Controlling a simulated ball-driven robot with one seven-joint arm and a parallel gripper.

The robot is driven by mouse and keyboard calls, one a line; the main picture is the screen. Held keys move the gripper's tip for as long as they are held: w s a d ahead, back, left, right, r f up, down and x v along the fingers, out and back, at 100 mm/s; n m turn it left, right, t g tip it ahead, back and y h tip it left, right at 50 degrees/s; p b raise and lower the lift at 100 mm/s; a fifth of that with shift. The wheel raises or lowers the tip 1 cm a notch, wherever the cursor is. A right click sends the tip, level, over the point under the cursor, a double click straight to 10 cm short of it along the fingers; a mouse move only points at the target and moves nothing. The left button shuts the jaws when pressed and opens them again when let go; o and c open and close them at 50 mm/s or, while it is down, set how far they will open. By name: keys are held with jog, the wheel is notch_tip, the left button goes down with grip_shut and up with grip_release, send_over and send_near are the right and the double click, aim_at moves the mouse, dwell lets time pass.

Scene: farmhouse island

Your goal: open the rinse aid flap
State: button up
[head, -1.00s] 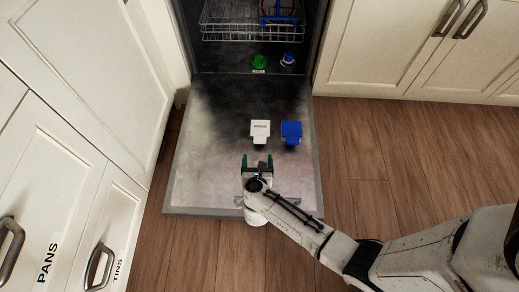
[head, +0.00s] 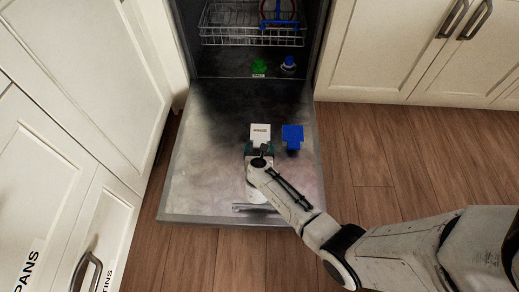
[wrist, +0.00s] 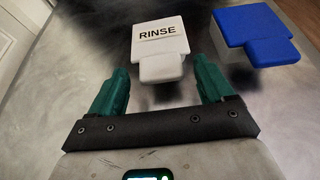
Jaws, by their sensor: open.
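The rinse aid flap (head: 260,132) is a white square flap with a tab at its near edge, on the inside of the lowered dishwasher door (head: 200,190). In the wrist view the flap (wrist: 158,38) reads "RINSE". My gripper (head: 259,148) is just on the near side of the flap. In the wrist view my gripper (wrist: 158,82) has its two green fingers spread apart, with the flap's tab between and just beyond the fingertips. Nothing is held. The flap looks closed, though its hinge is not visible.
A blue flap (head: 292,136) of similar shape sits close to the right of the white one. Green (head: 259,66) and blue (head: 288,63) caps stand at the tub's front, below a wire rack (head: 250,28). White cabinets (head: 85,95) stand close on the left; wooden floor (head: 400,165) is clear on the right.

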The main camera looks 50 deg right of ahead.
jog(key=shift+r, duration=0.1)
grip_shut()
dwell(0.7)
